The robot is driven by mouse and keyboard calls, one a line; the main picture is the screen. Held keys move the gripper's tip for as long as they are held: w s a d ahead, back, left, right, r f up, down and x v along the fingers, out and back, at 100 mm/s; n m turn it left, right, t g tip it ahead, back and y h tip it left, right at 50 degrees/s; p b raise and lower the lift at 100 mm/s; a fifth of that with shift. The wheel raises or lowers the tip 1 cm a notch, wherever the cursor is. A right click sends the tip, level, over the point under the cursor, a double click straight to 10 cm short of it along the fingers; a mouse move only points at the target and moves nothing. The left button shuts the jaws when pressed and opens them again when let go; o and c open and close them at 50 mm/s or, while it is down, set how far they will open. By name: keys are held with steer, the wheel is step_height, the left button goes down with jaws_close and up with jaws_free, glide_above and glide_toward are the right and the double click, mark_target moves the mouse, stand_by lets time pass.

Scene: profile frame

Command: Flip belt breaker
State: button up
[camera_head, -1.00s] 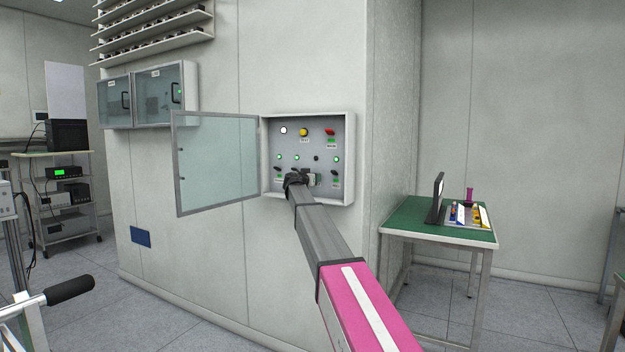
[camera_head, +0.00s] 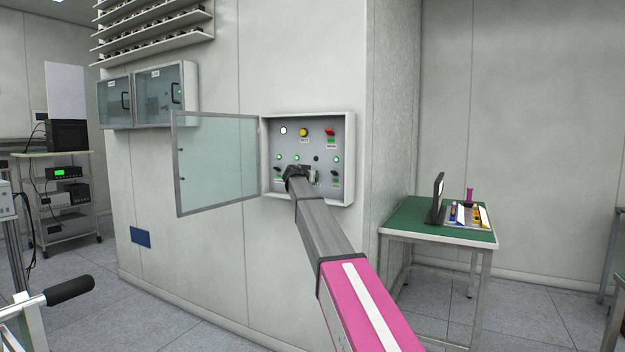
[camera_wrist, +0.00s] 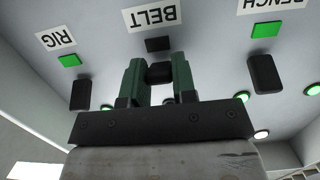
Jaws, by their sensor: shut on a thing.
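The belt breaker (camera_wrist: 161,73) is a small black toggle. In the wrist view it sits between the green fingers of my gripper (camera_wrist: 157,78), which are shut on it. The BELT label (camera_wrist: 150,15) reads upside down there, with a dark square indicator (camera_wrist: 158,44) between label and toggle. In the head view my gripper (camera_head: 300,172) is at the lower middle of the open control box (camera_head: 350,150). My arm hides the breaker in that view.
The RIG toggle (camera_wrist: 80,94) and BENCH toggle (camera_wrist: 263,74) flank the gripper, each with a green square lit. The box's glass door (camera_head: 220,160) stands open to the left. A green-topped table (camera_head: 410,215) stands at the right.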

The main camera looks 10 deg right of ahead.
steer(key=g+y, duration=0.1)
steer(key=r+g+y, duration=0.1)
steer(key=g, duration=0.1)
steer(key=shift+w+r+y, duration=0.1)
steer(key=shift+r+y, duration=0.2)
steer(key=shift+r+g+y, duration=0.2)
steer(key=shift+g+y, duration=0.25)
steer(key=shift+g, duration=0.3)
steer(key=shift+r+g+y, duration=0.2)
steer(key=shift+g+y, duration=0.25)
steer(key=shift+g, duration=0.3)
steer(key=shift+d, duration=0.1)
steer(key=o, duration=0.9)
steer(key=v, duration=1)
steer(key=shift+r, duration=0.45)
